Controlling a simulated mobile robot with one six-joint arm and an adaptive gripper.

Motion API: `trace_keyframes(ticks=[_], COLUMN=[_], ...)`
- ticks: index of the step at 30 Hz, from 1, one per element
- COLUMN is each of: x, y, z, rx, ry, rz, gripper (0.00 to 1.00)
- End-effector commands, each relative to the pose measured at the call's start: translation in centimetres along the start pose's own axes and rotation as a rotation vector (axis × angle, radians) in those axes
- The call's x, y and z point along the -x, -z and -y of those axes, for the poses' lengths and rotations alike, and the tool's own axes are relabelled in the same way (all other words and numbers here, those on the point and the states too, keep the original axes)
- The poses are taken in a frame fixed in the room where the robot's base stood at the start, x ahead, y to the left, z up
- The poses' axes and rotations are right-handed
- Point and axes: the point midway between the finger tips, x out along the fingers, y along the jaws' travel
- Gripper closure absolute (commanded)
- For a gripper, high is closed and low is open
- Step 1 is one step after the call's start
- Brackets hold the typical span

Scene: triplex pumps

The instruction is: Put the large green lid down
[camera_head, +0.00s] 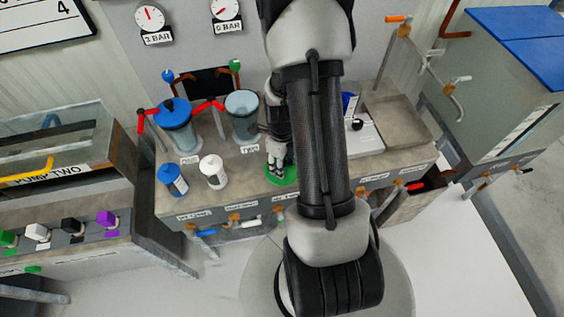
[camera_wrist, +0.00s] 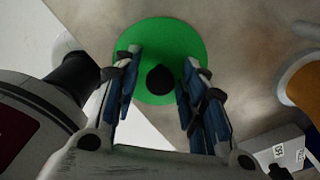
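The large green lid (camera_head: 284,178) is at the front part of the pump counter, below the uncovered tank in the head view. In the wrist view the lid (camera_wrist: 186,45) is a flat green disc with a black knob (camera_wrist: 160,79), and it appears to lie on the counter. My gripper (camera_head: 275,168) points down over the lid. In the wrist view my gripper (camera_wrist: 163,62) is open, with one finger on each side of the knob and a visible gap on both sides. My arm hides the lid's right side in the head view.
A tank with a blue lid (camera_head: 173,108) and a clear uncovered tank (camera_head: 242,115) stand behind. A blue-capped bottle (camera_head: 172,180) and a white bottle (camera_head: 213,172) stand left of the lid. A grey tray (camera_head: 398,115) and a scale (camera_head: 362,138) are on the right.

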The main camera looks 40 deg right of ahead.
Motion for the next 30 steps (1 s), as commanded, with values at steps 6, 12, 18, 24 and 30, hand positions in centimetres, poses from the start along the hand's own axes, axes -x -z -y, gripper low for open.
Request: trace_keyframes(ticks=[6, 12, 18, 24, 30], x=[0.0, 1.3, 5.5, 9.6, 11.9], y=[0.0, 0.0, -0.1, -0.1, 0.0], z=[0.0, 0.0, 0.1, 0.1, 0.0], rx=[0.0, 0.0, 0.0, 0.0, 0.0], ry=[0.0, 0.001, 0.004, 0.003, 0.001], rz=[0.0, 0.001, 0.003, 0.002, 0.001], gripper=[0.6, 0.6, 0.6, 0.6, 0.6])
